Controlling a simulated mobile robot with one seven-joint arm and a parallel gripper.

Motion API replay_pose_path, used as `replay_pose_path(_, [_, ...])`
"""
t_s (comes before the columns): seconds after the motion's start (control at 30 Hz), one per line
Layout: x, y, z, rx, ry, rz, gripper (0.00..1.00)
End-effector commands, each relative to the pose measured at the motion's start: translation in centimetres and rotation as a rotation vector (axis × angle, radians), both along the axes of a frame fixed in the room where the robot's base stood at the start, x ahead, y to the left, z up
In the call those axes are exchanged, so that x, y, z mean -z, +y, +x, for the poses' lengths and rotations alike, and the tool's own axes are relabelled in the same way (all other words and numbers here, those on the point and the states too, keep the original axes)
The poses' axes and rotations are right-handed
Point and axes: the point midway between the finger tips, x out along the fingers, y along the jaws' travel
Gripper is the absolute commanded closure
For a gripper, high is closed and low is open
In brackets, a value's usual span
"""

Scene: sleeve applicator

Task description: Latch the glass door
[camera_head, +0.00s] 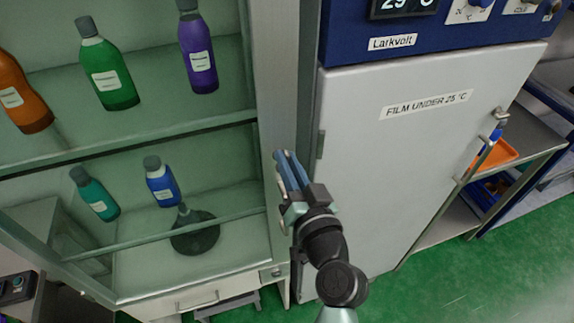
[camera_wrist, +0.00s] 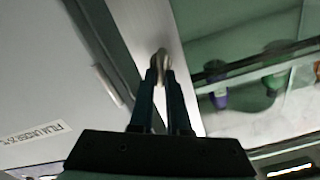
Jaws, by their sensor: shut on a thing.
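The glass door (camera_head: 140,232) fronts the cabinet on the left in the head view, with bottles visible behind its pane. It appears to lie against the cabinet frame, but I cannot tell whether it is fully closed. My gripper (camera_head: 281,158) is at the cabinet's right-hand upright, with its blue fingers pointing up and away. In the wrist view the fingers of my gripper (camera_wrist: 160,72) are close together on a small metal latch handle (camera_wrist: 162,56) on the pale upright. The fingers hide its lower part.
A white cabinet labelled "FILM UNDER 25 °C" (camera_head: 400,170) stands close to the right of my gripper. Green, purple, orange, teal and blue bottles stand on the glass cabinet's shelves. An orange tray (camera_head: 497,153) sits on a steel bench at the far right. Green floor is clear at lower right.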

Motion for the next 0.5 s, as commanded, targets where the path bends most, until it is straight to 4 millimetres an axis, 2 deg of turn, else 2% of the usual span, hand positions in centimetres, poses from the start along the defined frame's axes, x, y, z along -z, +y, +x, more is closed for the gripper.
replay_pose_path(0.5, [0.38,-0.47,0.15,0.001,0.153,0.469,1.00])
